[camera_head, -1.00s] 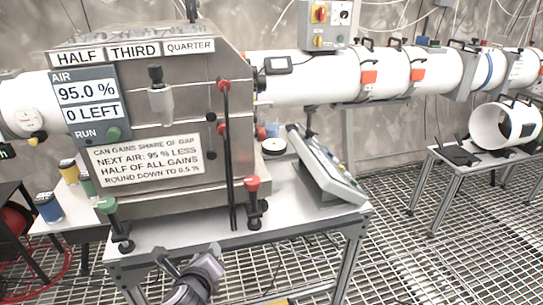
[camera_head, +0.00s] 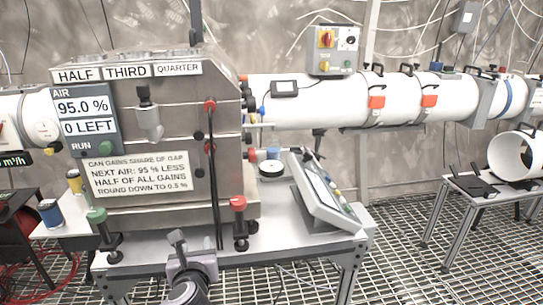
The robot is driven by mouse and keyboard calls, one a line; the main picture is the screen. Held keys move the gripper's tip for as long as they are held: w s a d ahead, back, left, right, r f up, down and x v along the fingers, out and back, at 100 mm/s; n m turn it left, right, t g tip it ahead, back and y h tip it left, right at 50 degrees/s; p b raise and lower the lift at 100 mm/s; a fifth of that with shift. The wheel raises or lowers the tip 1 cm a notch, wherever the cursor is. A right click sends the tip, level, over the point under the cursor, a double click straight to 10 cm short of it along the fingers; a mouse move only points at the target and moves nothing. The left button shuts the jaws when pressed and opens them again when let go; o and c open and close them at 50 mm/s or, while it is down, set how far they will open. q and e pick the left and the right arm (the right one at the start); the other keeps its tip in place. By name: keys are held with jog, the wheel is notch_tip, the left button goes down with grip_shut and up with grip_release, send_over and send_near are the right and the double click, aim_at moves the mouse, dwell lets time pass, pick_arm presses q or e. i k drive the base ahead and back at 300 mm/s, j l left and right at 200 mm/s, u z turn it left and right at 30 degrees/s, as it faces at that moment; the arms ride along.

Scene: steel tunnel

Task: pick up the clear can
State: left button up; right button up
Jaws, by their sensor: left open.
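I cannot pick out a clear can for certain. A blue-banded can (camera_head: 50,213) stands on the white side table at the left, and a yellow-topped can (camera_head: 75,181) stands behind it. My left gripper (camera_head: 179,242) is at the bottom centre, in front of the table under the steel machine. It points up, is open, and holds nothing that I can see. My right gripper is not in view.
The steel machine (camera_head: 170,150) shows 95.0 % and 0 LEFT. Red-knobbed (camera_head: 238,203) and green-knobbed (camera_head: 96,215) clamps stand along its front. A tilted control panel (camera_head: 325,193) lies to its right.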

aim_at(274, 153)
jog(key=l+u, duration=0.3)
jog(key=l, duration=0.4)
jog(key=l+u, duration=0.25)
jog(key=l, duration=0.5)
jog(key=k+l, duration=0.15)
jog(key=l, duration=0.2)
jog(key=k+l+u, duration=0.1)
jog(key=l, duration=0.25)
jog(key=k+l+z, duration=0.55)
jog(key=l, duration=0.2)
jog(key=k+l+z, duration=0.25)
jog(key=l, duration=0.2)
jog(key=i+u, duration=0.3)
jog(key=i, duration=0.35)
jog(key=i+l+u, duration=0.35)
jog(key=i, duration=0.35)
jog(key=i+l+u, duration=0.3)
jog(key=i, duration=0.3)
jog(key=i+l+u, duration=0.3)
jog(key=i+l, duration=0.25)
jog(key=i, duration=0.05)
